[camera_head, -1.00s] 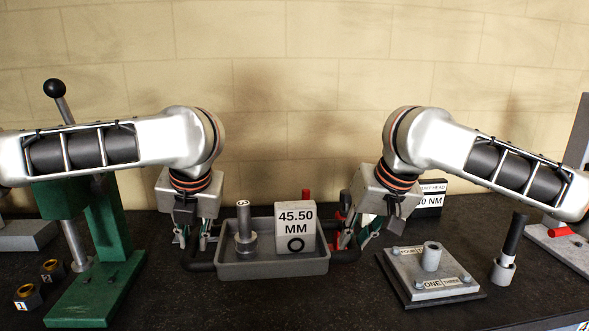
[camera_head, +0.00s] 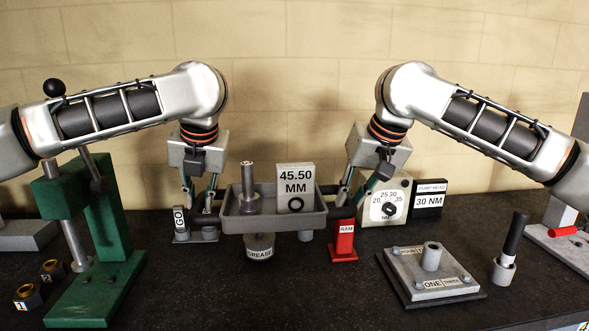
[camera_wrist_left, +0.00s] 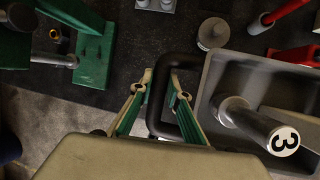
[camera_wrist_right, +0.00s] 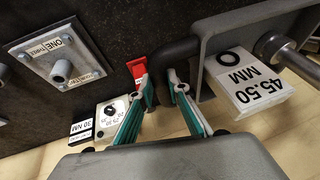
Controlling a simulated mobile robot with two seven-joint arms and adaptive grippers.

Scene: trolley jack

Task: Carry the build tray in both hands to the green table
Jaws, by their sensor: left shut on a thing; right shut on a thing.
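The grey build tray (camera_head: 275,224) is held level above the dark bench in the head view. It carries an upright metal cylinder (camera_head: 248,190) with a shaft and a white 45.50 MM card (camera_head: 295,180). My left gripper (camera_head: 200,207) is shut on the tray's left black handle, which also shows in the left wrist view (camera_wrist_left: 187,115). My right gripper (camera_head: 352,200) is shut on the right black handle, seen in the right wrist view (camera_wrist_right: 180,48). The cylinder's end shows a 3 in the left wrist view. No green table is in view.
The GREASE pot (camera_head: 260,248) is below the tray. Near it stand a GO gauge (camera_head: 181,225), red RAM block (camera_head: 344,242) and dial box (camera_head: 390,200). A green press (camera_head: 115,225) is at left; a grey plate (camera_head: 430,272) and black-topped post (camera_head: 510,250) at right.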

